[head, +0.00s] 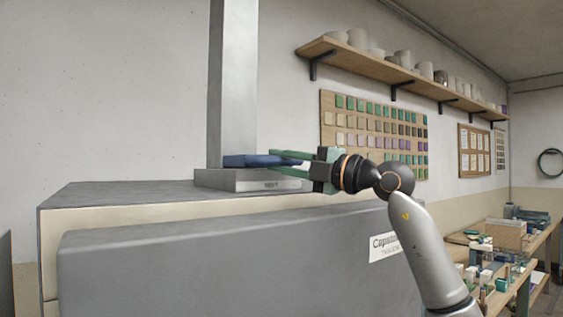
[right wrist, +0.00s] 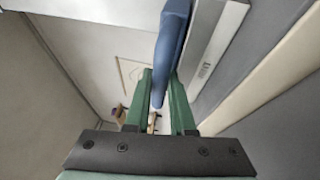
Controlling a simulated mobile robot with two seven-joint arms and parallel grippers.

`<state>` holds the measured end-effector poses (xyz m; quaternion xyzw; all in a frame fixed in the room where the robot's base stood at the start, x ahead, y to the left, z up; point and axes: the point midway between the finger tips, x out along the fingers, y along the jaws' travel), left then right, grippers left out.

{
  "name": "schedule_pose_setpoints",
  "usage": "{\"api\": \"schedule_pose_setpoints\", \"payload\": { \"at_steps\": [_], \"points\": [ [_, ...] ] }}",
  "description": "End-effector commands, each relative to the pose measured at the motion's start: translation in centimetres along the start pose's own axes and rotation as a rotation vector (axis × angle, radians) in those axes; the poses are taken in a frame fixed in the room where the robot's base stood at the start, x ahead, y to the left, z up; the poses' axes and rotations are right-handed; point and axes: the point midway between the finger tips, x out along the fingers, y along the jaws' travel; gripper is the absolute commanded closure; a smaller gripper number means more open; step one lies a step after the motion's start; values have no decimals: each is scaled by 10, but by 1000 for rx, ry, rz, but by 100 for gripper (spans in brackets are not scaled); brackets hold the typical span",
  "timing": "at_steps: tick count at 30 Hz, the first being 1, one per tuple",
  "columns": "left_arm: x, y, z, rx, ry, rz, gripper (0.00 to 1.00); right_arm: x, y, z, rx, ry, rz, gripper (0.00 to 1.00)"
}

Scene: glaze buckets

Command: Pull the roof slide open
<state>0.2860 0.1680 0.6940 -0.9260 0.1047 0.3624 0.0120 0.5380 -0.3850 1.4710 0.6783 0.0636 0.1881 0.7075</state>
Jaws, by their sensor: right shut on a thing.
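The roof slide shows as a blue flat bar (head: 240,161) at the foot of the grey flue column, just above a low grey housing (head: 235,181) on the kiln's roof. My right gripper (head: 273,161) reaches in from the right and its green fingers are shut on the blue bar. In the right wrist view the blue bar (right wrist: 173,45) runs between the two fingers (right wrist: 161,82), with the grey housing (right wrist: 213,55) beside it. How far the slide is drawn out is hard to tell. My left gripper is not in view.
The square flue (head: 232,85) rises behind the slide. The grey kiln roof (head: 120,193) is otherwise bare. A wall shelf with pots (head: 390,72) and a board of glaze tiles (head: 375,135) are behind my arm. Cluttered worktables (head: 505,240) stand at the right.

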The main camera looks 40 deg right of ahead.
Motion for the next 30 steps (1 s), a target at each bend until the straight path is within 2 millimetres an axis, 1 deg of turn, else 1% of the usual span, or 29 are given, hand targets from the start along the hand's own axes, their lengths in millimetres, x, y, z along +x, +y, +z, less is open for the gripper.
{"api": "schedule_pose_setpoints", "payload": {
  "at_steps": [23,26,30],
  "points": [
    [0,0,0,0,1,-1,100,-1,0,0,0,-1,0,100],
    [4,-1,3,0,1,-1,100,-11,1,-3,-4,-3,2,100],
    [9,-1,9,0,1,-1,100,-36,5,-13,-5,-3,2,100]
  ]
}}
